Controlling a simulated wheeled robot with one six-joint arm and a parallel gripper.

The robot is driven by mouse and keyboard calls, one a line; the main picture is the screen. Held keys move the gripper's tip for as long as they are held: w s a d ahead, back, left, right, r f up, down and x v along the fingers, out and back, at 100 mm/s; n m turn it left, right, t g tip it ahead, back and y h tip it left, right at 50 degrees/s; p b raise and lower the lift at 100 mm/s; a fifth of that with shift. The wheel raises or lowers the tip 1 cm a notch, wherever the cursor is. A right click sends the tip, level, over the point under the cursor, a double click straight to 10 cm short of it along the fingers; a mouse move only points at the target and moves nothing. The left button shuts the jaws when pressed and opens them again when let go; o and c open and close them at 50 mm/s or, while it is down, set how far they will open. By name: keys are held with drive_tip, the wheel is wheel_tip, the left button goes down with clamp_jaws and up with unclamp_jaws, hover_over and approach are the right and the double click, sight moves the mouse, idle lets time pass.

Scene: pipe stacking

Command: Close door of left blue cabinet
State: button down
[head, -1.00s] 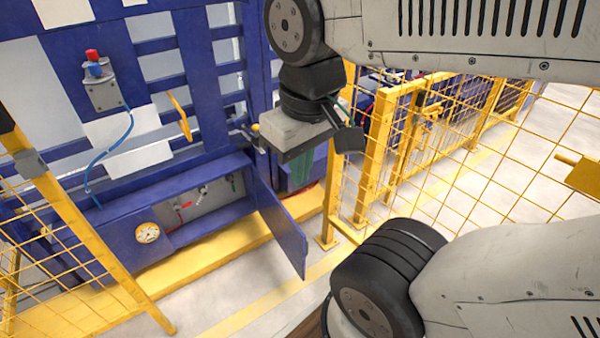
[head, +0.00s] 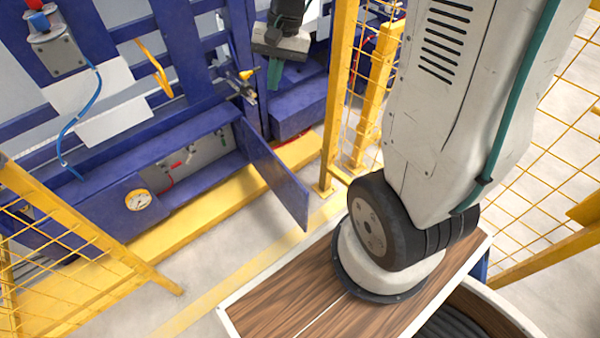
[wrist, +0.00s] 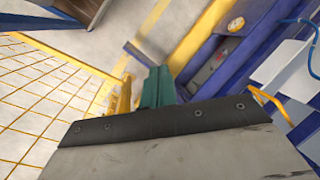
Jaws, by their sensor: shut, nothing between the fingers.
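The low blue cabinet (head: 103,208) stands at the left in the head view, with a round gauge (head: 138,199) on its front. Its compartment (head: 196,158) is open, showing small valves and a red handle. The blue door (head: 276,177) stands swung out from the compartment's right edge. The door also shows in the wrist view (wrist: 150,53), beyond the fingers. My gripper (head: 274,75) is near the top of the head view, above and beyond the door, apart from it. Its green fingers (wrist: 157,87) are shut and empty.
Yellow mesh fences stand at the left (head: 85,225) and right (head: 345,90) of the cabinet. A yellow hook-shaped handle (head: 154,67) and a yellow-tipped fitting (head: 246,75) stick out above. Clear floor lies in front of the door.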

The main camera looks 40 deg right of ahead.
drive_tip(key=w+d+f+m, duration=0.2)
drive_tip(key=d+f+m, duration=0.15)
drive_tip(key=f, duration=0.55)
drive_tip(key=w+d+f+m+y, duration=0.15)
drive_tip(key=d+f, duration=0.25)
drive_tip(key=f, duration=0.4)
drive_tip(key=w+d+f+m, duration=0.3)
drive_tip(key=f, duration=0.6)
wheel_tip(320, 180, down, 23)
drive_tip(key=s+m, duration=0.2)
drive_tip(key=m, duration=0.1)
drive_tip(key=shift+s+r, duration=0.2)
drive_tip(key=shift+s, duration=0.2)
drive_tip(key=shift+a, duration=0.15)
